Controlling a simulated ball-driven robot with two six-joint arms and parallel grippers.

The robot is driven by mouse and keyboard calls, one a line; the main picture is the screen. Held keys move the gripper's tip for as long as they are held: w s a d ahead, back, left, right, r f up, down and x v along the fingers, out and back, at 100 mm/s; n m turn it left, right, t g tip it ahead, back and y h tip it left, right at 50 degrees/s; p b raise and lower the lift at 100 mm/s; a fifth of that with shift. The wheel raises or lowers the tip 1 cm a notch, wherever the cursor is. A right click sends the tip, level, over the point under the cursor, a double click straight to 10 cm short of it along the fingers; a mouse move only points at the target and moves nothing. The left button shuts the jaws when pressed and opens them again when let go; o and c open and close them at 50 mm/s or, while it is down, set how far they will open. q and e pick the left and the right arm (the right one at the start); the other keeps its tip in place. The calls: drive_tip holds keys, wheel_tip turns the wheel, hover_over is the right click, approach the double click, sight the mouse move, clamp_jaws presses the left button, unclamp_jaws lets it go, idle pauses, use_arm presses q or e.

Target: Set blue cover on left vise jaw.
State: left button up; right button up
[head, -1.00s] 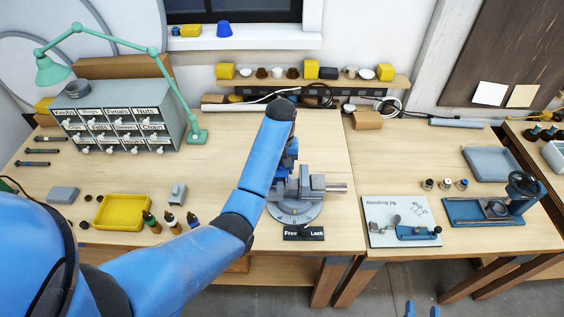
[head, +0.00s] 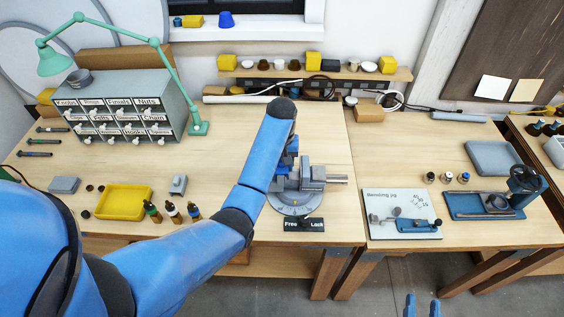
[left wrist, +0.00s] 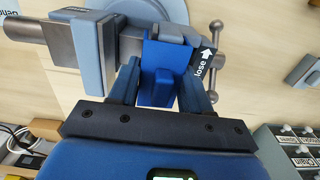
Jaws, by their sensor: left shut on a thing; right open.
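The vise (head: 312,184) stands on its round base near the front edge of the bench. My left arm reaches over it and hides part of it in the head view. In the left wrist view, my left gripper (left wrist: 163,88) is shut on the blue cover (left wrist: 158,62), with one finger on each side. The cover is right at a grey vise jaw (left wrist: 136,30) and overlaps it in the picture; I cannot tell whether it is fully seated. My right gripper (head: 422,307) is open and empty at the bottom of the head view, in front of the benches.
A Free/Lock plate (head: 304,224) lies in front of the vise. A yellow tray (head: 122,202) and several small bottles (head: 172,212) stand to the left. The bending jig (head: 403,214) is to the right. The drawer cabinet (head: 130,103) stands at the back left.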

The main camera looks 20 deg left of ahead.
use_arm(q)
drive_tip(key=shift+w+f, duration=0.1)
idle(0.3)
drive_tip(key=o, duration=1.3)
drive_tip(key=shift+f, duration=0.1)
